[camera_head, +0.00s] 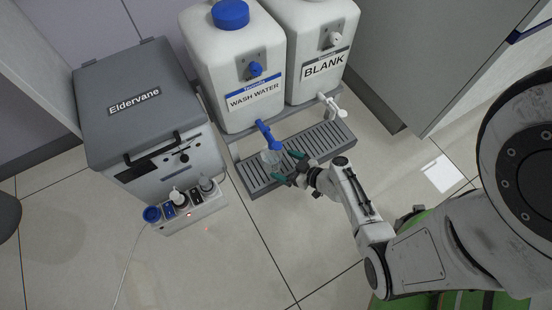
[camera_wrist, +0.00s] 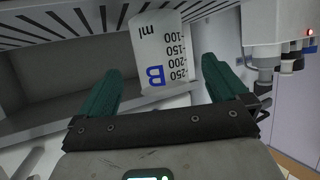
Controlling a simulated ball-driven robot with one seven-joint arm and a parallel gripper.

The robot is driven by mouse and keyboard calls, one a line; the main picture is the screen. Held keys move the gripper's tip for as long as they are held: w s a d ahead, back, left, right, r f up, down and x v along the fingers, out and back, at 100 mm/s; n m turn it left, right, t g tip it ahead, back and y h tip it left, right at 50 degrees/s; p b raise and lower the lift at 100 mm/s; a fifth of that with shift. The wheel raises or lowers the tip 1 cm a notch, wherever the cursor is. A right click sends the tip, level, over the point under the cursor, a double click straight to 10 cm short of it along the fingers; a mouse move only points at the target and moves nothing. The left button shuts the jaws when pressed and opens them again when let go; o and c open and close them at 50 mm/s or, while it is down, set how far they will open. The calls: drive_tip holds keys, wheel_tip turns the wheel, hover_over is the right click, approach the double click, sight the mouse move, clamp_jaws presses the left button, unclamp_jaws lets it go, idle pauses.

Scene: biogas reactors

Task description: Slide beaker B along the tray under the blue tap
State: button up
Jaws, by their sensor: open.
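Beaker B (camera_head: 271,157) stands on the slotted grey tray (camera_head: 325,137), close by the blue tap (camera_head: 268,138) of the wash water container; I cannot tell if it is exactly under the spout. In the wrist view the clear beaker B (camera_wrist: 158,50) shows its ml scale and blue letter B, inverted, between the two green fingers. My gripper (camera_head: 290,167) is open at the tray's front side, its fingers pointing at the beaker. In the wrist view my gripper (camera_wrist: 160,75) has a gap on both sides of the beaker. The slotted tray (camera_wrist: 60,25) runs along the top there.
The wash water container (camera_head: 225,70) and the blank container (camera_head: 308,50), with a white tap (camera_head: 331,106), stand behind the tray. A grey Eldervane box (camera_head: 140,105) is at left. A small unit with bottles (camera_head: 190,205) stands before it. The floor in front is clear.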

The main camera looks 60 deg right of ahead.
drive_tip(key=shift+p+v, duration=0.3)
drive_tip(key=shift+v, duration=1.65)
drive_tip(key=s+a+r+n+g+y+p, duration=0.15)
drive_tip(key=a+r+n+g+y, duration=0.4)
drive_tip(key=a+r+g, duration=0.7)
drive_tip(key=s+r+m+h+p, duration=0.1)
drive_tip(key=r+m+h+p, duration=0.1)
drive_tip(key=r+p, duration=1.7)
drive_tip(key=s+r+m+h+p, duration=0.2)
drive_tip(key=r+p, duration=1.7)
drive_tip(key=r, duration=0.9)
drive_tip(key=shift+s+r+m+p, duration=0.3)
drive_tip(key=shift+m+p, duration=0.05)
drive_tip(key=shift+p, duration=0.05)
drive_tip(key=shift+d, duration=0.1)
drive_tip(key=shift+c, duration=0.2)
